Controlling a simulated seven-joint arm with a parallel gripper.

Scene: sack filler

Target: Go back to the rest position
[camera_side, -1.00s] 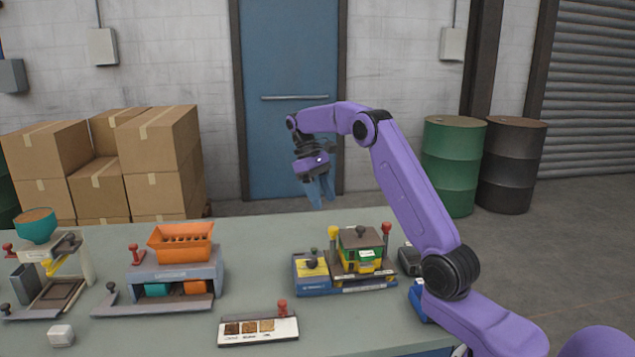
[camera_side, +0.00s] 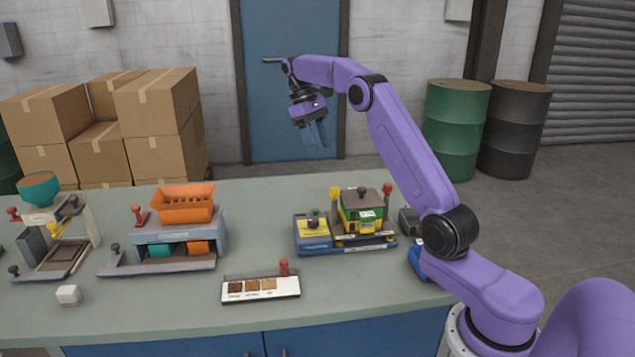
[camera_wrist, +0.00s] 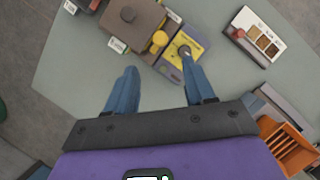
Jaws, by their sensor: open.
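My gripper (camera_side: 316,134) hangs in the air above the back edge of the table, fingers pointing down and empty. In the wrist view its two blue fingers (camera_wrist: 156,92) are spread apart with nothing between them. Below and in front of it in the side view stands a blue, yellow and green machine (camera_side: 345,240) with red and yellow knobs. This machine also shows beyond the fingers in the wrist view (camera_wrist: 150,35). The gripper is clear of it.
On the table (camera_side: 160,307) stand an orange hopper machine (camera_side: 185,207), a scale-like stand with a teal bowl (camera_side: 40,186), a white sample strip (camera_side: 260,289) and a small white block (camera_side: 69,295). Cardboard boxes (camera_side: 155,110) and drums (camera_side: 457,120) stand behind. Air around the gripper is free.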

